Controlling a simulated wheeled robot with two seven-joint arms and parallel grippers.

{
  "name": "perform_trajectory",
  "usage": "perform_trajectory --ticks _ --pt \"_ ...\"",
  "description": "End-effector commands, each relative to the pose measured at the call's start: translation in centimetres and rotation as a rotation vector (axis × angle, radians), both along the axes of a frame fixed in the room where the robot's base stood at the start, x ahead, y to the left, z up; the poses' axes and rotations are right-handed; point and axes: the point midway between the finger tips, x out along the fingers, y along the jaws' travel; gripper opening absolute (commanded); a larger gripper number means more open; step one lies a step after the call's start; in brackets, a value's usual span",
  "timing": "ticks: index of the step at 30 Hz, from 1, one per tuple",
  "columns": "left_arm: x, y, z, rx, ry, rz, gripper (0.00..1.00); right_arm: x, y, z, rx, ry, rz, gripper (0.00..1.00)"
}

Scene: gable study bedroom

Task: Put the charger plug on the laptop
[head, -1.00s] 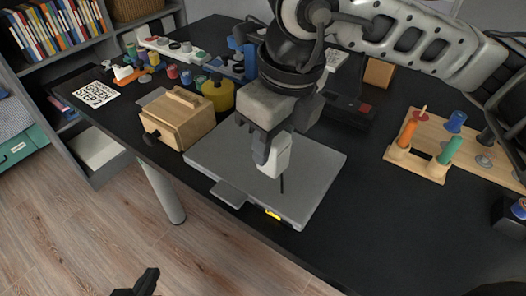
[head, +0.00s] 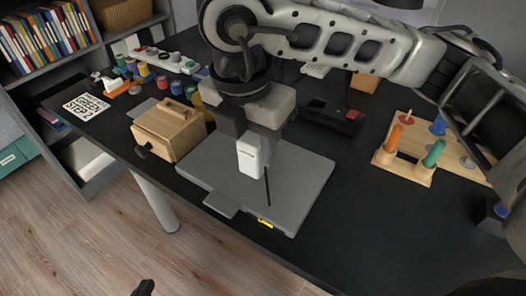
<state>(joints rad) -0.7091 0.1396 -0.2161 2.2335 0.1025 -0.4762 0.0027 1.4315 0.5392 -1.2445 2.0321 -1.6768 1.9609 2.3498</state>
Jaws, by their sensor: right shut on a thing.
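The laptop (head: 296,193) is a flat, closed grey slab on the black desk. The charger plug (head: 252,158) is a small white block with a dark thin piece hanging down beside it. My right gripper (head: 252,136) is shut on the charger plug, over the middle of the laptop. I cannot tell whether the plug touches the laptop lid. My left gripper (head: 144,288) shows only as a dark tip at the bottom edge, left of the laptop; its jaws are not clear.
A wooden box (head: 172,130) stands close left of the laptop. A wooden peg board (head: 412,150) with coloured pegs is at the right. A white card (head: 88,106) lies at the far left. The black desk is clear between laptop and peg board.

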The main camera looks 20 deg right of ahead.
Motion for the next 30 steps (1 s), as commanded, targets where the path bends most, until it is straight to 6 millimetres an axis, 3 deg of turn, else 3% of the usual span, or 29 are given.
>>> perform_trajectory --ticks 5,12,17,25,30 --pt "0.0 0.0 0.4 -0.002 0.000 0.001 0.00 3.8 -2.6 -2.0 -0.002 0.002 -0.007 0.08" --pt "0.1 0.0 0.3 -0.003 0.000 0.002 0.00 6.3 -4.1 -6.0 -0.001 0.001 0.001 0.08" --pt "0.1 0.0 0.3 -0.002 0.000 0.003 0.00 7.0 -4.4 -6.9 0.001 0.000 0.002 0.08" --pt "0.1 0.0 0.5 -0.002 0.001 0.002 0.00 7.6 -4.8 -10.3 0.000 0.000 0.004 0.08" --pt "0.1 0.0 0.4 -0.002 0.003 0.003 0.00 7.6 -4.8 -10.8 0.001 -0.001 0.003 0.08"
